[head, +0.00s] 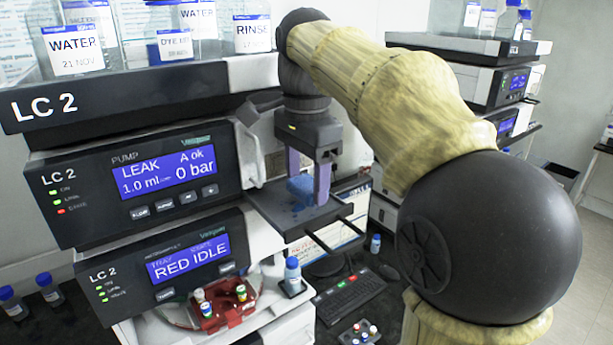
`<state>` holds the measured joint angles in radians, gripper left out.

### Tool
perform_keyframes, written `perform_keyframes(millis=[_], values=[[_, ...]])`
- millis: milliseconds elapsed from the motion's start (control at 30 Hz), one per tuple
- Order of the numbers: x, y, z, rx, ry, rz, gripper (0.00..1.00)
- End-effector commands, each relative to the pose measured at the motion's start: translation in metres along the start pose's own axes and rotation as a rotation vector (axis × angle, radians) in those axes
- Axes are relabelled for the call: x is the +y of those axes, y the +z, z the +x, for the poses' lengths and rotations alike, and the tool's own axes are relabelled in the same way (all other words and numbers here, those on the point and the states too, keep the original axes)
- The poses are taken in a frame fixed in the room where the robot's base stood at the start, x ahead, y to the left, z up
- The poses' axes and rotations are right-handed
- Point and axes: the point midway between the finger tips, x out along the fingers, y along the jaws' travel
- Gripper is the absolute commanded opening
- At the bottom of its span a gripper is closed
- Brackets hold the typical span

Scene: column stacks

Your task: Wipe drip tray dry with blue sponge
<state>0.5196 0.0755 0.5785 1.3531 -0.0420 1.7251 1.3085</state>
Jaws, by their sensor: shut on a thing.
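The blue sponge (300,189) is between the two purple fingers of my gripper (308,182), which points down and is shut on it. The sponge is low over the dark drip tray (331,216) and seems to touch it. The tray sticks out from the right side of the LC 2 stack, with two dark rods at its front right. Bluish wet-looking marks show on the tray around the sponge. Part of the sponge and the tray's far side are hidden by the fingers.
The pump module (145,180) with its lit screen stands left of the tray, bottles (73,45) on top of the stack. Below are a red vial holder (222,308), a small blue-capped bottle (292,275) and a keyboard (350,297). Another stack (490,85) stands at right.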

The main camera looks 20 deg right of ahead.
Motion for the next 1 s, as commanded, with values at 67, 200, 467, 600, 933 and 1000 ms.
perform_keyframes(millis=[67,200,467,600,933,1000], values=[[0.0,0.0,0.002,0.0,0.0,0.0,0.4],[0.0,0.0,0.004,0.0,0.0,0.0,0.4],[0.0,0.0,0.009,0.0,0.0,0.0,0.4],[0.0,0.0,0.011,0.0,0.001,0.0,0.4],[0.0,0.0,0.016,0.0,0.001,-0.001,0.4],[0.0,0.0,0.017,0.0,0.0,0.0,0.4]])
